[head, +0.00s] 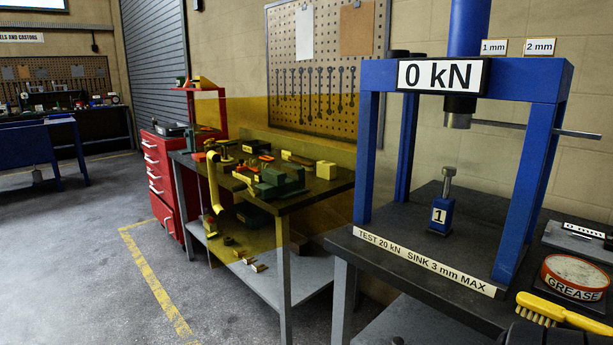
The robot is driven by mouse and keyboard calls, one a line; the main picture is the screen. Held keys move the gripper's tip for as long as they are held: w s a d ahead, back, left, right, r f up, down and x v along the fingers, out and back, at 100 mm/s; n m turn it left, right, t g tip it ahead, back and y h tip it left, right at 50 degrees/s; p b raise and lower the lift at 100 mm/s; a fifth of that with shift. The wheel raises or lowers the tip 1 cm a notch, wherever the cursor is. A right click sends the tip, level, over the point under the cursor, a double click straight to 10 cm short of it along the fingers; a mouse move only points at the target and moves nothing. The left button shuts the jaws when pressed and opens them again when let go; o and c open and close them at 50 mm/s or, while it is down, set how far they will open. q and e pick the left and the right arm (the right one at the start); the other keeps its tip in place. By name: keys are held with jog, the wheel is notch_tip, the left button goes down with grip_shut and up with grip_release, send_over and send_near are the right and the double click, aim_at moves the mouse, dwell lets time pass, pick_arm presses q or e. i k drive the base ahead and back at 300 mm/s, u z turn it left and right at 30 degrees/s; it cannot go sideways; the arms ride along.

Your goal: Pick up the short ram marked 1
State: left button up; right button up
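The short ram marked 1 (440,215) stands upright on the dark top of the press table. It has a blue body with a white "1" label and a grey metal rod with a wider head rising from it. It stands inside the blue press frame (529,170), below the press's metal plunger (459,112), with a clear gap between them.
A "0 kN" display (443,75) is on the press crossbeam. A strip reading "TEST 20 kN SINK 3 mm MAX" (423,261) lines the table front. A grease tin (575,278) and yellow brush (560,312) lie right. A cluttered workbench (310,196) stands left, behind a yellow translucent screen.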

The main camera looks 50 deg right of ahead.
aim_at(441, 220)
jog(key=i, duration=3.2)
jog(key=z, duration=4.2)
jog(key=i, duration=0.55)
